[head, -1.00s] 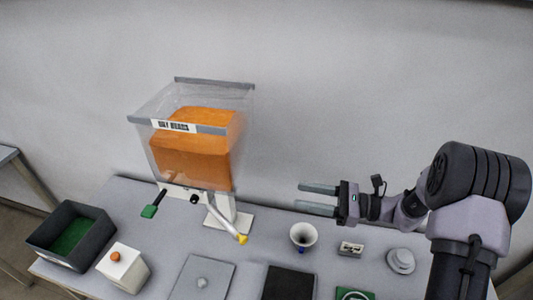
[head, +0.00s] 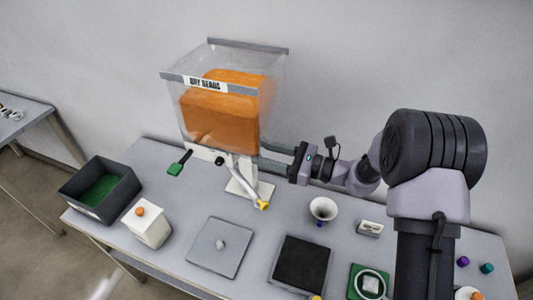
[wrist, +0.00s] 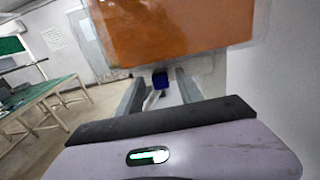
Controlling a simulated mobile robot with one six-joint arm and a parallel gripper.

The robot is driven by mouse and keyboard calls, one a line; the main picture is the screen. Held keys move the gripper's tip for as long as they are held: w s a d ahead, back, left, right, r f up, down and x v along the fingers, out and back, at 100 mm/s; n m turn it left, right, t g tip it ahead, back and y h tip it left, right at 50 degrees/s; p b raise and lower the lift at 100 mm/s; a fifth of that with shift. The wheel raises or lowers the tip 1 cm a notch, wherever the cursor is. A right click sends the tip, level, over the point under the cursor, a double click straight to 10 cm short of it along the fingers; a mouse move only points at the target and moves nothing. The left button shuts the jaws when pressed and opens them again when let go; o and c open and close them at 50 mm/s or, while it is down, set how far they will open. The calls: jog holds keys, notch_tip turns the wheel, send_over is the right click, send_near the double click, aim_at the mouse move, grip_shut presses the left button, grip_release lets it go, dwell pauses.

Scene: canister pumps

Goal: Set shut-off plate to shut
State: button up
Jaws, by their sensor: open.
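A clear hopper (head: 222,65) filled with orange material stands on a white stand at the back of the table. I cannot tell which part is the shut-off plate. My gripper (head: 262,155) is open at the hopper's lower right side, its fingers pointing left. In the wrist view, a small dark blue block (wrist: 160,79) shows ahead between the open fingers (wrist: 158,90), below the orange fill. Contact with it cannot be told.
A dark bin with a green inside (head: 101,187) and a white box with an orange knob (head: 146,225) stand at the left. The wall is close behind.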

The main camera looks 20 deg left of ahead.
jog(key=shift+c, duration=0.4)
grip_shut()
